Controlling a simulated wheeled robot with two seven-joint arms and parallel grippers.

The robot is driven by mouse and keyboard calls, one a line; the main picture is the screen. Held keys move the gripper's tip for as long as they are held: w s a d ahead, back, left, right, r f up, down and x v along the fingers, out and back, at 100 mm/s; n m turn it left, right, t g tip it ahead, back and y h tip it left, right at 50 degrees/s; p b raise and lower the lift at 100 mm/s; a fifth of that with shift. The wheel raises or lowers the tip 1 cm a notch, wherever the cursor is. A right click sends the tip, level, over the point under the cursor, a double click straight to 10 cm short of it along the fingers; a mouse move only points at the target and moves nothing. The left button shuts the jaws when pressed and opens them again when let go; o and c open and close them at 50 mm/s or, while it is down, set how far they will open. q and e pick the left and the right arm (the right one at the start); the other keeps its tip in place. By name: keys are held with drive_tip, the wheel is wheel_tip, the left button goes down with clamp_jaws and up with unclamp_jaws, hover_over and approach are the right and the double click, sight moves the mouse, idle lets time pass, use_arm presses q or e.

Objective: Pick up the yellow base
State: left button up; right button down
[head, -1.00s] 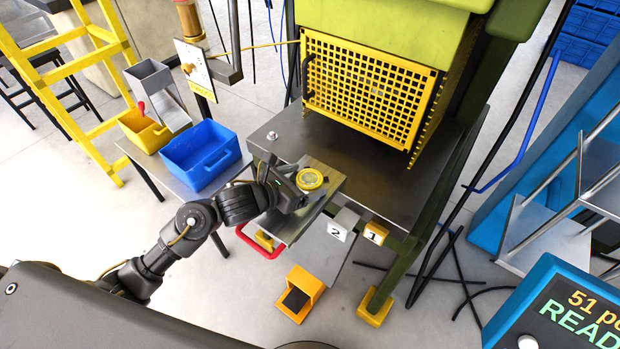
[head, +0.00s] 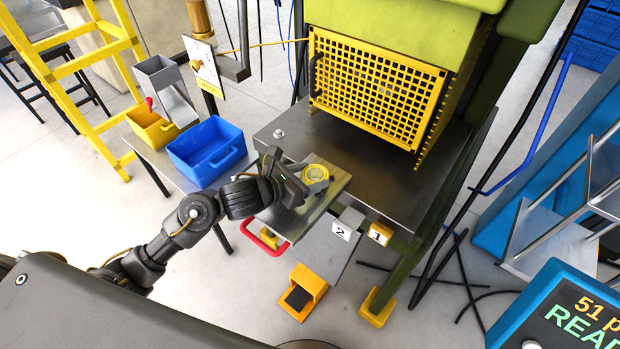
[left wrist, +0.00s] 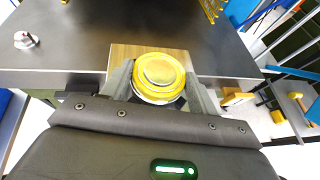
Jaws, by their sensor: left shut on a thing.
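The yellow base (head: 315,173) is a round yellow disc with a duller centre. It is at the fingertips of my left gripper (head: 305,180), over the metal plate (head: 309,211) at the press table's front. In the left wrist view the yellow base (left wrist: 158,76) sits between the two fingers of my left gripper (left wrist: 160,90), which is shut on it. A wooden-looking surface shows behind it there. I cannot tell whether the base is lifted clear of the plate. My right gripper is not in view.
The press table (head: 395,190) has a yellow mesh guard (head: 375,88) behind. A blue bin (head: 207,152) and a yellow bin (head: 152,127) stand on a side table at left. A red handle (head: 267,243) juts from the front. The table right of the plate is clear.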

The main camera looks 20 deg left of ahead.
use_arm(q)
drive_tip(key=s+a+r+p, duration=0.4)
drive_tip(key=s+r+p, duration=0.6)
drive_tip(key=s, duration=0.3)
drive_tip(key=shift+s+r, duration=0.25)
drive_tip(key=shift+r, duration=0.65)
